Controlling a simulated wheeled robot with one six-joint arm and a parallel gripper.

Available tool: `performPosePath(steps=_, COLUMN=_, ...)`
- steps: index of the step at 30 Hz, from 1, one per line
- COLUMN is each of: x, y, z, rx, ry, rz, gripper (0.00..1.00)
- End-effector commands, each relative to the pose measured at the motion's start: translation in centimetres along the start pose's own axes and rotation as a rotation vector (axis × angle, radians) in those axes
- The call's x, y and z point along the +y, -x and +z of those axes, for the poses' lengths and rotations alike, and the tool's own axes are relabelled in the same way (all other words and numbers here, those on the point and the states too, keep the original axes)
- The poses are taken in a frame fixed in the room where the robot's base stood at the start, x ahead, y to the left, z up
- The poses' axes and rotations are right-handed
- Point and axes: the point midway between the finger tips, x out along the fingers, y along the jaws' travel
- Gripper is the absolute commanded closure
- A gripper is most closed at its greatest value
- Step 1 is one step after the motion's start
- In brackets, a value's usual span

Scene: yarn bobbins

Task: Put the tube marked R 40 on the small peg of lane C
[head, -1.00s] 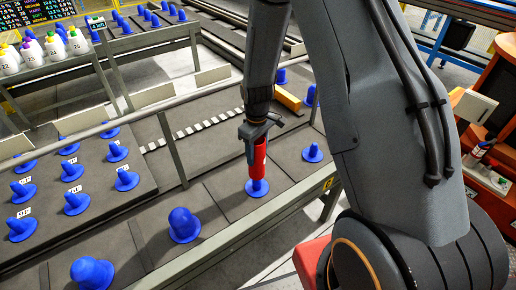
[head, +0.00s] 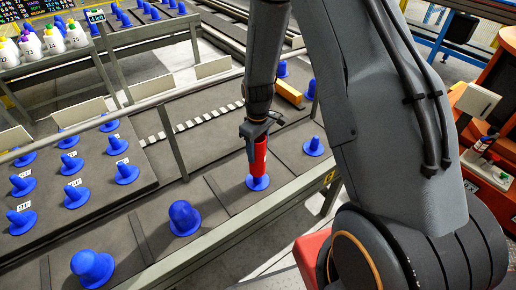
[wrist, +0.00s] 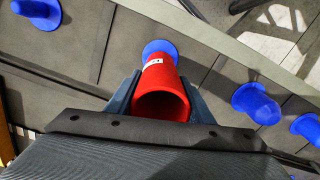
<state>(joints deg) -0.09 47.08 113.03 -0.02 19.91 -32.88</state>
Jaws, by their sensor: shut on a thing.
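A red tube (head: 261,157) is held upright, or nearly so, in my gripper (head: 256,134). Its lower end is at a blue peg (head: 257,184); only the peg's round base shows below it. The tube appears to be around the peg, but I cannot tell if it rests on the base. In the wrist view, my gripper (wrist: 160,98) is shut on the red tube (wrist: 160,80), with its open end facing the camera. A small white label on it is too small to read. The blue base (wrist: 160,46) shows beyond it.
A large blue peg (head: 185,218) and another (head: 92,267) stand to the left on the same table. A small blue peg (head: 313,147) stands to the right. Several blue pegs fill the panel at left. A metal rail (head: 225,232) runs along the front edge.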

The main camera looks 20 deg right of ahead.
Motion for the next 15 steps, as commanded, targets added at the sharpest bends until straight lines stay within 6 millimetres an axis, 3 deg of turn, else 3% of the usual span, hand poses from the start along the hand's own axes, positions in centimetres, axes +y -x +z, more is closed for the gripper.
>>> performPosePath(steps=15, x=0.0, y=-3.5, z=0.0, rx=-0.001, ry=0.0, rz=0.0, gripper=0.75)
